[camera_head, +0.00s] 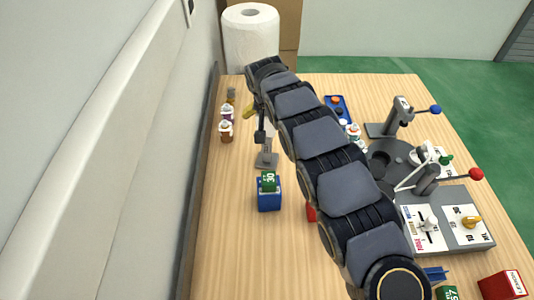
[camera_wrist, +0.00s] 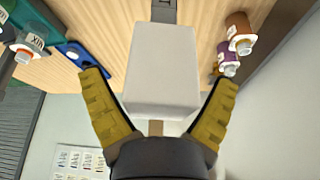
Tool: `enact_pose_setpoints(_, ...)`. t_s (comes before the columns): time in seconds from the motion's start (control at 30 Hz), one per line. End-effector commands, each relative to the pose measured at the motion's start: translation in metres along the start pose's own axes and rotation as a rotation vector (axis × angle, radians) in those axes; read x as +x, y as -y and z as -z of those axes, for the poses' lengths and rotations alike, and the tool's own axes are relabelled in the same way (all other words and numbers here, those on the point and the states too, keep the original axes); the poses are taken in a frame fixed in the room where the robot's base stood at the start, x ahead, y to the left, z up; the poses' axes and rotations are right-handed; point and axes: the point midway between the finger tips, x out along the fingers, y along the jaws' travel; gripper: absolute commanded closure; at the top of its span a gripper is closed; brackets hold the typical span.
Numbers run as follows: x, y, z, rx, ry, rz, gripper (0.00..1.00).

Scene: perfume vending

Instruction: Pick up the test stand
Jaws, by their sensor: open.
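The test stand appears to be the grey stand (camera_head: 266,160) in the camera_head view, with a flat base on the table; my arm and gripper partly hide its upper part. In the wrist view, a grey strip (camera_wrist: 164,10) at the top looks like its base. A pale block (camera_wrist: 162,65), probably the stand's upper part, shows between my fingers. My gripper (camera_wrist: 160,82) is open, with one yellow finger on each side of the block and visible gaps. In the camera_head view my gripper (camera_head: 256,110) is above the stand's base, mostly hidden.
Small bottles (camera_head: 226,130) stand left near the wall. A blue box (camera_head: 269,198) stands nearer than the stand. A paper roll (camera_head: 250,35) is at the back. A blue tray (camera_head: 338,108) and a grey machine (camera_head: 450,220) lie right. The left front table is clear.

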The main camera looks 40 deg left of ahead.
Motion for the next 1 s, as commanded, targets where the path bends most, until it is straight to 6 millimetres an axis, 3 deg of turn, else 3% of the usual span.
enact_pose_setpoints(0.07, -0.001, 0.000, 0.000, 0.000, 0.000, 0.000, 0.12)
enact_pose_setpoints(0.23, -0.001, 0.000, 0.000, 0.000, 0.000, 0.000, 0.77)
enact_pose_setpoints(0.67, -0.007, 0.000, 0.004, 0.000, -0.004, 0.001, 0.77)
enact_pose_setpoints(1.0, -0.066, 0.001, 0.029, 0.001, -0.009, 0.004, 0.77)
